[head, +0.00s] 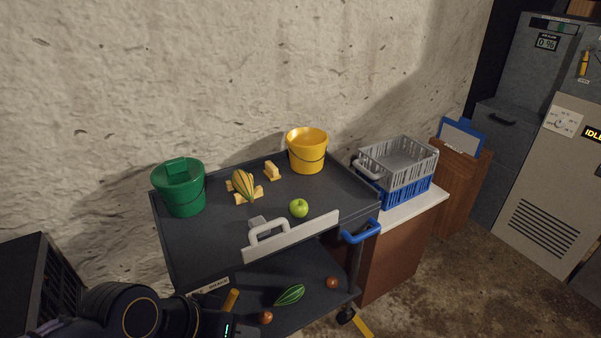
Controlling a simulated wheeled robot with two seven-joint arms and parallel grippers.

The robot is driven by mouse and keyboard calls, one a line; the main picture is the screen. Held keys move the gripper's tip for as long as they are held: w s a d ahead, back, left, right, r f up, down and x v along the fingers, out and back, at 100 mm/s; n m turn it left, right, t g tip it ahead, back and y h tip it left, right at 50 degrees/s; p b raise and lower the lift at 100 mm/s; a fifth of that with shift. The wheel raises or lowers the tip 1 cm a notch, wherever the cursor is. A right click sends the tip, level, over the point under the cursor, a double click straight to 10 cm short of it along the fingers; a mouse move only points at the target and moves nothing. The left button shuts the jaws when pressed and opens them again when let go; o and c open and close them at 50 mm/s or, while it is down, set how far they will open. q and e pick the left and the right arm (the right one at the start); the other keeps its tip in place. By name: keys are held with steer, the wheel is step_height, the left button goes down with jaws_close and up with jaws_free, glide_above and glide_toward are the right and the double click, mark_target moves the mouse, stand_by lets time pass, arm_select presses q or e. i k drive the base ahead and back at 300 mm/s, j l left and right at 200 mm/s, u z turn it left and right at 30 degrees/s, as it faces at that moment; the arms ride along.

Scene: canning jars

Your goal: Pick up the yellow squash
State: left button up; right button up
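A yellow squash with green stripes (243,184) is on the top shelf of the dark cart (200,240), left of the middle. It leans on or among pale yellow blocks (258,193); its contact with them is unclear. My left gripper (240,331) is at the bottom edge of the head view, low in front of the cart and well apart from the squash. Its fingers are cut off or too dark to tell whether they are open. My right gripper is not in view.
A green bucket (184,194), a yellow bucket (307,155) and a green apple (299,208) stand around the squash. The lower shelf holds a green striped squash (289,295) and small round brown things (332,282). Crates (402,158) stand at right.

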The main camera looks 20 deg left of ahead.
mark_target(242, 182)
steer(key=u, duration=0.45)
steer(key=i+j+u, duration=0.1)
steer(key=u, duration=0.75)
steer(key=i+u, duration=0.15)
steer(key=u, duration=0.7)
steer(key=i+l+u, duration=0.1)
steer(key=i+l, duration=0.3)
steer(key=i, duration=0.2)
